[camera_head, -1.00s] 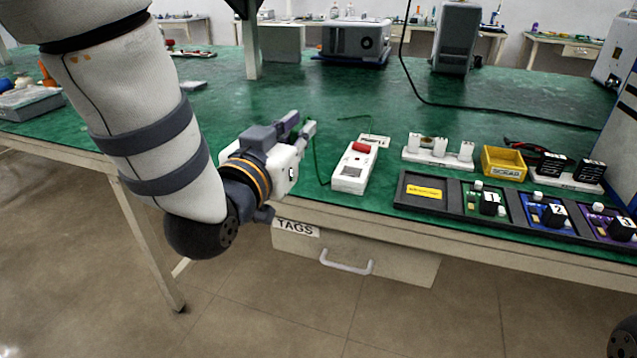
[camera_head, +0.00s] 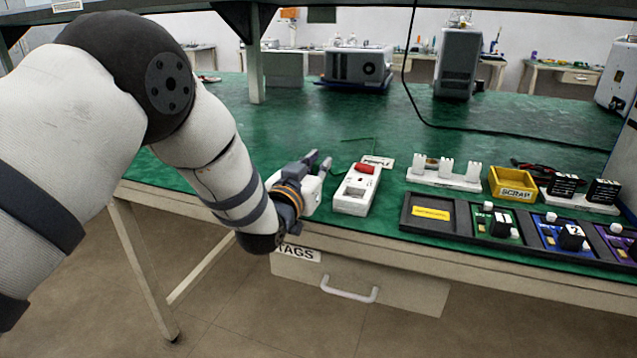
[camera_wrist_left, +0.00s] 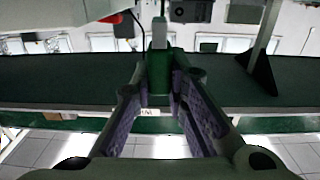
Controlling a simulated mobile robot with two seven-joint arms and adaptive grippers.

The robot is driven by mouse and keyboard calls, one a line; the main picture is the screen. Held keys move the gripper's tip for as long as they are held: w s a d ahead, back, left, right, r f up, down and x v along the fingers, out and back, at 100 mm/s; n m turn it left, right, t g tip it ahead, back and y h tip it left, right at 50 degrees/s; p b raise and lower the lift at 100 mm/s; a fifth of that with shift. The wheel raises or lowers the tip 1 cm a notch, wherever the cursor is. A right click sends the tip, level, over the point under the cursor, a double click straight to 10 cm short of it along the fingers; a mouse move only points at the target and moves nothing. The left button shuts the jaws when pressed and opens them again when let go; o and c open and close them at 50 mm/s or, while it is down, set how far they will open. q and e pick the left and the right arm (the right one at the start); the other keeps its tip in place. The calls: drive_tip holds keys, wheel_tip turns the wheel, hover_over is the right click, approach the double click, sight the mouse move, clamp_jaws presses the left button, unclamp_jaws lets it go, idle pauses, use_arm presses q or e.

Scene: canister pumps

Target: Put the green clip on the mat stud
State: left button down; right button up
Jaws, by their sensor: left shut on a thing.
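My left gripper (camera_head: 320,163) is over the front part of the green bench top, just left of the white tester box. In the left wrist view its two fingers (camera_wrist_left: 159,88) are shut on a green block with a pale grey tip, which looks like the green clip (camera_wrist_left: 159,68). In the head view the fingers hide the clip. A thin green lead (camera_head: 352,139) shows on the bench behind the gripper. I cannot pick out the mat stud for certain. My right gripper is not in view.
The white tester box (camera_head: 352,195) with a red part stands close right of the gripper. Further right are a white rack (camera_head: 445,180), a yellow SCRAP bin (camera_head: 513,184) and a black tray (camera_head: 470,242) with boards. The bench behind is mostly clear.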

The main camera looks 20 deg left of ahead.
use_arm(q)
wheel_tip(320, 180, down, 3)
drive_tip(key=shift+r, duration=0.1)
drive_tip(key=shift+f, duration=0.2)
drive_tip(key=c, duration=1.6)
unclamp_jaws()
